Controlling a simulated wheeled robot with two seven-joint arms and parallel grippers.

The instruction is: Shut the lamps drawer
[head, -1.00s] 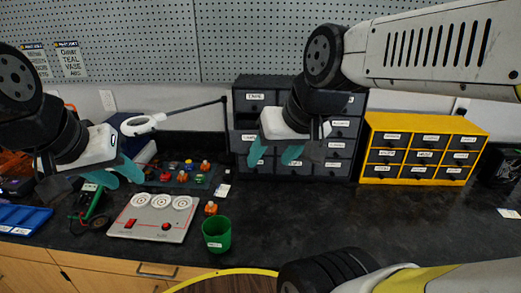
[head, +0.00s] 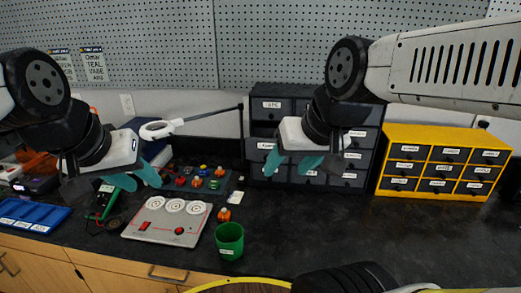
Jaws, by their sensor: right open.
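The dark drawer cabinet (head: 323,91) stands against the pegboard wall. One drawer (head: 266,145) in its left column juts out toward me, with a dark gap above it. Its label is too small to read, so I cannot tell for sure that it is the lamps drawer. My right gripper (head: 290,163) is open and empty in front of the cabinet, with teal fingers pointing down. It overlaps the jutting drawer's right side and hides part of the lower drawers; contact cannot be told. My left gripper (head: 136,180) looks open and empty above the bench's left side.
A yellow drawer cabinet (head: 435,134) stands at the right, its drawers flush. A grey panel with dials (head: 165,220), a green cup (head: 229,241), a blue tray (head: 30,216) and a white magnifier lamp (head: 158,129) are at the left.

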